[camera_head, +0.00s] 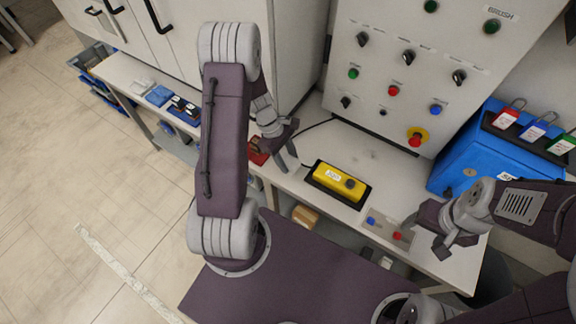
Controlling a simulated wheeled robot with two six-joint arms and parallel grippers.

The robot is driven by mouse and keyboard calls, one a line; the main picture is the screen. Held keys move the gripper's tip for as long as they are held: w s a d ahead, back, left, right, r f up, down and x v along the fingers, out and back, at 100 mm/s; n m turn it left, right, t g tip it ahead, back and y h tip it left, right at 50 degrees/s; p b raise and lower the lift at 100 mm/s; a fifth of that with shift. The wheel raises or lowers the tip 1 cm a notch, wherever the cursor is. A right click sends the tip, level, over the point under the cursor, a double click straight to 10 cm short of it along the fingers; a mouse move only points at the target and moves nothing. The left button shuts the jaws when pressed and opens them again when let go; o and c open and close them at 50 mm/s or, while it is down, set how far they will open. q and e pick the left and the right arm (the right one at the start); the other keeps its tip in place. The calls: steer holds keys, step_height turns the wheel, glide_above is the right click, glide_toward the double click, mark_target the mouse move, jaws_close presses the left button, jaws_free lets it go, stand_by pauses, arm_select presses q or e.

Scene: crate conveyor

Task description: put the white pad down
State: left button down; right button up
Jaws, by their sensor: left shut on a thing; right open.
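My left gripper (287,162) is above the white bench (316,150), left of the yellow box, with its fingers pointing down. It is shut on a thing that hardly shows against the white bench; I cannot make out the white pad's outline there. My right gripper (444,248) is open and empty at the bench's right part, beside a small panel (390,229) with a blue and a red button.
A yellow box (339,181) lies on a black base. A red object (257,151) is beside my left gripper. Pale, blue and dark pads (159,95) lie at the far left.

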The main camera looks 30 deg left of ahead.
mark_target(288, 166)
arm_select(q)
step_height(288, 166, down, 4)
steer(key=shift+r+b, duration=0.1)
steer(key=shift+b, duration=0.25)
steer(key=shift+f, duration=0.2)
steer(key=shift+f, duration=0.15)
steer(key=c, duration=0.7)
jaws_free()
steer(key=shift+c, duration=0.2)
